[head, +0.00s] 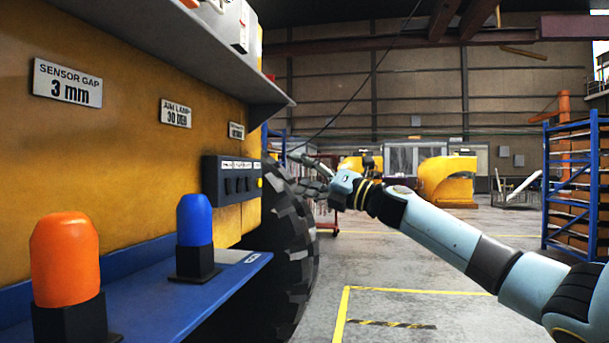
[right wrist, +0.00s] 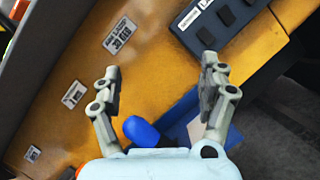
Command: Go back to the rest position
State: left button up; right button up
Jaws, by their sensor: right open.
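My right gripper (head: 300,172) reaches in from the right side of the head view, level with the dark switch box and in front of the big tyre. In the right wrist view its two fingers (right wrist: 162,92) are spread apart with nothing between them. A blue capped piece (head: 195,220) stands upright in a black holder on the blue shelf; its blue top (right wrist: 142,131) shows beyond the fingers in the wrist view. An orange capped piece (head: 65,260) stands in another black holder at the near left. My left gripper is not in view.
A yellow machine wall (head: 120,140) with labels fills the left. A dark switch box (head: 232,180) juts from it. The blue shelf (head: 225,280) and a large black tyre (head: 297,260) lie below. Open floor (head: 400,270) spreads right, with a blue rack (head: 572,190) beyond.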

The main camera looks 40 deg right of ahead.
dwell(0.3)
jog(key=s+a+f+m+g+h+b, duration=0.15)
jog(key=f+m, duration=0.25)
jog(key=f, duration=1.2)
jog(key=s+a+f+m+g+h, duration=0.1)
jog(key=s+f+m+h, duration=0.25)
jog(key=f, duration=1.15)
jog(key=s+f+m+g+h, duration=0.2)
jog(key=s+f+m, duration=0.4)
jog(key=f, duration=0.6)
jog(key=s+f+m+g+h, duration=0.1)
jog(key=s+f+m+g, duration=0.15)
jog(key=s+f, duration=0.75)
jog(key=s+a+f+m+g+h, duration=0.1)
jog(key=s+a+f+m+g, duration=0.25)
jog(key=s+f, duration=0.6)
jog(key=s+a+f+m+g+h, duration=0.15)
jog(key=s+f+m, duration=0.25)
jog(key=s+f, duration=0.6)
jog(key=s+a+f+m+g, duration=0.3)
jog(key=s+f, duration=0.1)
jog(key=s, duration=0.6)
jog(key=s+a+f+m+g, duration=0.3)
jog(key=s+f+m, duration=0.1)
jog(key=s, duration=0.7)
jog(key=shift+s+f+g+y+b, duration=0.15)
jog(key=shift+f+g+y+b, duration=0.2)
jog(key=shift+f+g+y, duration=0.1)
jog(key=shift+m, duration=0.25)
